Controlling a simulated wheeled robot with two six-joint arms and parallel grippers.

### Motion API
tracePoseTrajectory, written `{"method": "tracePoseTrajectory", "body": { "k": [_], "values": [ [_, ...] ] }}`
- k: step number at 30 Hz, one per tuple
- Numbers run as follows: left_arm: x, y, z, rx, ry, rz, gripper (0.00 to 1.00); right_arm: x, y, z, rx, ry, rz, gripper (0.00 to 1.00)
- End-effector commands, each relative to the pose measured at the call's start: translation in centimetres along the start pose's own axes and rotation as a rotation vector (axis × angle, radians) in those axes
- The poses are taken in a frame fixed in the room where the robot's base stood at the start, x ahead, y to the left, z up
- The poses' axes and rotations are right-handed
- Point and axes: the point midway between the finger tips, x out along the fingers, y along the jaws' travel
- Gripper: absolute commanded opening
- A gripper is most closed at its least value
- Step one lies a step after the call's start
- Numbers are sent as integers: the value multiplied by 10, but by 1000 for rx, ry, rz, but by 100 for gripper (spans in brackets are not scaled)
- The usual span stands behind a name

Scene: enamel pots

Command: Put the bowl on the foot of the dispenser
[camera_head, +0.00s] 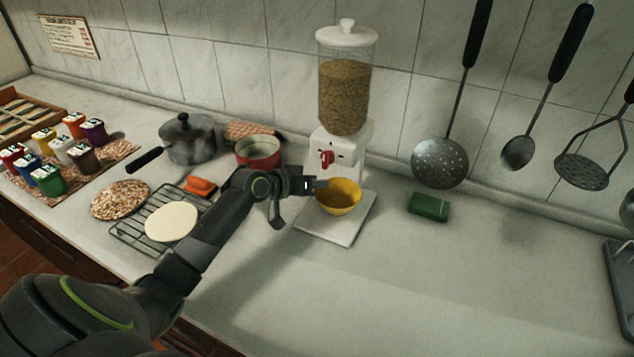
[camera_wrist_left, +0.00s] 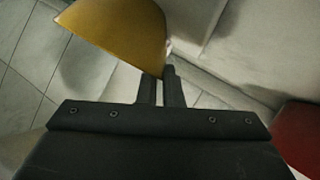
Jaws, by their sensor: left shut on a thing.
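The yellow bowl (camera_head: 339,199) is upright over the white foot (camera_head: 335,229) of the dispenser (camera_head: 345,95), under its red spout. I cannot tell whether the bowl touches the foot. My left gripper (camera_head: 318,186) is shut on the bowl's left rim. In the left wrist view the bowl (camera_wrist_left: 118,25) fills the upper left, with the closed fingers (camera_wrist_left: 160,88) at its edge. The dispenser's clear tank holds brown grain. My right gripper is in neither view.
A red pot (camera_head: 258,158) and a grey pot (camera_head: 187,142) stand left of the dispenser. A wire rack (camera_head: 128,232) lies left of my arm. A green block (camera_head: 429,207) lies right of the foot. Ladles hang on the wall. The right front counter is clear.

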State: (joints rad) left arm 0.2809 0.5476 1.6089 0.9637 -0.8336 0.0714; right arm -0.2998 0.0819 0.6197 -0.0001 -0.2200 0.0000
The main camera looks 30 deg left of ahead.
Motion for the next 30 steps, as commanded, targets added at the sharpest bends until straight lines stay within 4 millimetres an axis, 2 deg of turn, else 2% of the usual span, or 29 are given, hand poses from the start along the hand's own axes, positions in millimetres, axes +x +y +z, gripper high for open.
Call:
{"method": "tracePoseTrajectory", "body": {
  "k": [7, 8, 12, 23, 26, 30],
  "values": [
    [1, -1, 2, 0, 1, 1, 0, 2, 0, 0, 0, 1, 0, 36],
    [0, -1, 1, 1, 0, 0, 10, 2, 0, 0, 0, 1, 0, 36],
    [0, -1, 1, 1, 0, 0, 28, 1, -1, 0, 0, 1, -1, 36],
    [-3, 0, -1, 2, 0, -1, 28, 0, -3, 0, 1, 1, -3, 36],
    [-13, -2, -1, 5, 1, -3, 28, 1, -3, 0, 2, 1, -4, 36],
    [-36, -1, 0, 7, -1, -3, 28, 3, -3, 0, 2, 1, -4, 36]
  ]
}}
